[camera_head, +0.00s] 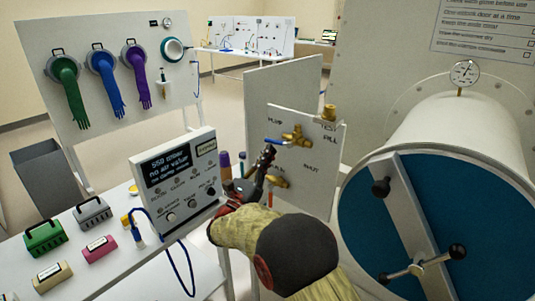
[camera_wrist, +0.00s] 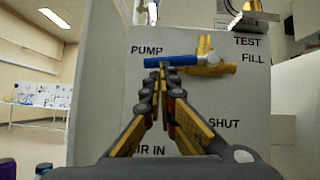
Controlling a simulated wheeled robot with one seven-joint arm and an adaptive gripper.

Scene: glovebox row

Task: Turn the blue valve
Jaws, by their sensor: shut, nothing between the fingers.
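The blue valve is a brass valve (camera_head: 297,135) with a blue lever (camera_head: 274,141) on an upright white panel (camera_head: 318,165). In the wrist view its blue lever (camera_wrist: 188,60) lies nearly level, its free end at the left just under the word PUMP. The brass body (camera_wrist: 215,68) is at the lever's right end, below and left of FILL. My gripper (camera_head: 268,150) is shut with nothing in it. In the wrist view its fingertips (camera_wrist: 164,72) overlap the lever's left part from just below; I cannot tell whether they touch it.
A second brass valve (camera_head: 278,181) with a red lever (camera_head: 270,199) sits lower on the panel, close to my arm. A control box (camera_head: 178,180) stands left on a table. A large round blue door (camera_head: 440,230) with a handle bar is at right.

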